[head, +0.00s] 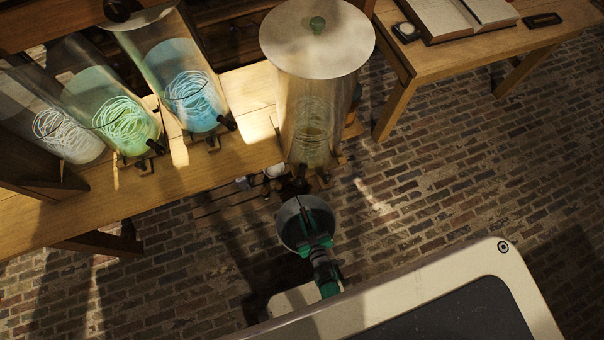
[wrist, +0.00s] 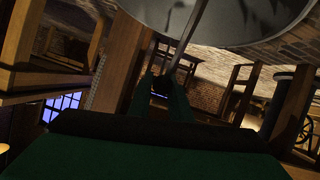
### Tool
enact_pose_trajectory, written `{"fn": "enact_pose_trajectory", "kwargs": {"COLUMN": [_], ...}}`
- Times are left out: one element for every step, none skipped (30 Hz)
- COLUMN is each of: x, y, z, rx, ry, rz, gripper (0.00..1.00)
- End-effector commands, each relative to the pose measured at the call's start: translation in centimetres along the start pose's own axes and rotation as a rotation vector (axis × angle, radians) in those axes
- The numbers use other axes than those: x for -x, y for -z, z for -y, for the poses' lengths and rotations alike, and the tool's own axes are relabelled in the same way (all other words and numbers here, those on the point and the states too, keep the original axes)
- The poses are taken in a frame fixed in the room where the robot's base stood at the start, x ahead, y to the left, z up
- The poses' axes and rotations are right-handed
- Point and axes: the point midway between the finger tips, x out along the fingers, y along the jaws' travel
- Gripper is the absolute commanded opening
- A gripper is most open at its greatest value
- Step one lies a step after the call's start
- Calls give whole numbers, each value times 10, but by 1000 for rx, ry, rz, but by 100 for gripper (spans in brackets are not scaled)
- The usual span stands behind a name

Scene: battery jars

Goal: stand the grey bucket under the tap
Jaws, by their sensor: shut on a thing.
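The grey bucket (head: 290,222) is round and hangs in front of the bench, below the large lidded jar in the head view. My gripper (head: 316,240) is shut on it from the near side. In the wrist view the bucket (wrist: 235,22) fills the top right, and a thin grey strip runs from it between the fingers (wrist: 165,88); I cannot tell whether this is its handle. A small dark fitting (head: 325,177) at the foot of the large jar may be the tap. It is apart from the bucket, just beyond it. The bucket's inside is hard to see.
The large jar (head: 312,110) stands at the end of the wooden bench (head: 195,165). Several jars with coiled wire stand left of it. A side table (head: 455,48) holds an open book (head: 455,15). The brick floor (head: 430,180) to the right is clear.

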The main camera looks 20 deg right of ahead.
Motion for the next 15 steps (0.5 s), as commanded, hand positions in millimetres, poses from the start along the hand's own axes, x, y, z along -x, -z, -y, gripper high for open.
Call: {"fn": "enact_pose_trajectory", "kwargs": {"x": [-2,-4,-6,-7,-8,-10,-10,-12,-13,-14,-15,-16,-16,-17,-17], "y": [1,-1,-3,-5,-8,-11,-14,-16,-18,-21,-23,-24,-25,-26,-26], "z": [-2,-3,-3,-2,-1,0,2,3,3,4,5,6,6,7,7], "rx": [-1,-1,-1,-2,-1,-1,0,0,1,1,2,2,3,3,3], "ry": [-3,-4,-3,-3,-2,0,2,3,4,4,5,7,8,8,9], "rz": [-5,-4,-3,-3,-3,-4,-3,-3,-5,-4,-4,-4,-5,-6,-6], "gripper": [0,0,0,0,0,0,0,0,0,0,0,0,0,0,0]}}
